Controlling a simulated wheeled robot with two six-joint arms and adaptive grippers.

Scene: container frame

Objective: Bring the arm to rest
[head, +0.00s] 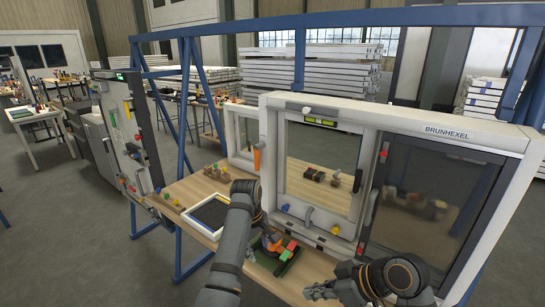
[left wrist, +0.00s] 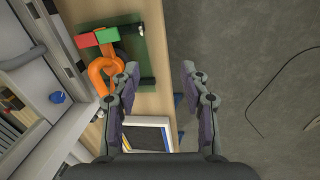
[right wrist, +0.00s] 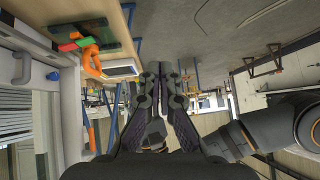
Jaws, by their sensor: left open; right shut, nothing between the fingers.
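My left arm (head: 234,235) reaches up over the front of the workbench in the head view, and its fingers are largely hidden there. In the left wrist view my left gripper (left wrist: 160,72) is open and empty, its fingers wide apart. It hangs over the bench's front edge, beside a green tray (left wrist: 130,45) with an orange looped part (left wrist: 103,75), a red block (left wrist: 86,40) and a green block (left wrist: 107,35). My right gripper (head: 320,291) is low in front of the bench in the head view. In the right wrist view its fingers (right wrist: 163,74) are together with nothing between them.
A white-framed panel unit (head: 333,119) with a dark window stands along the bench's back. A white-rimmed dark tray (head: 207,233) lies left of my left arm. An upright tool panel (head: 134,135) stands further left. Grey floor (head: 90,240) is open at the left.

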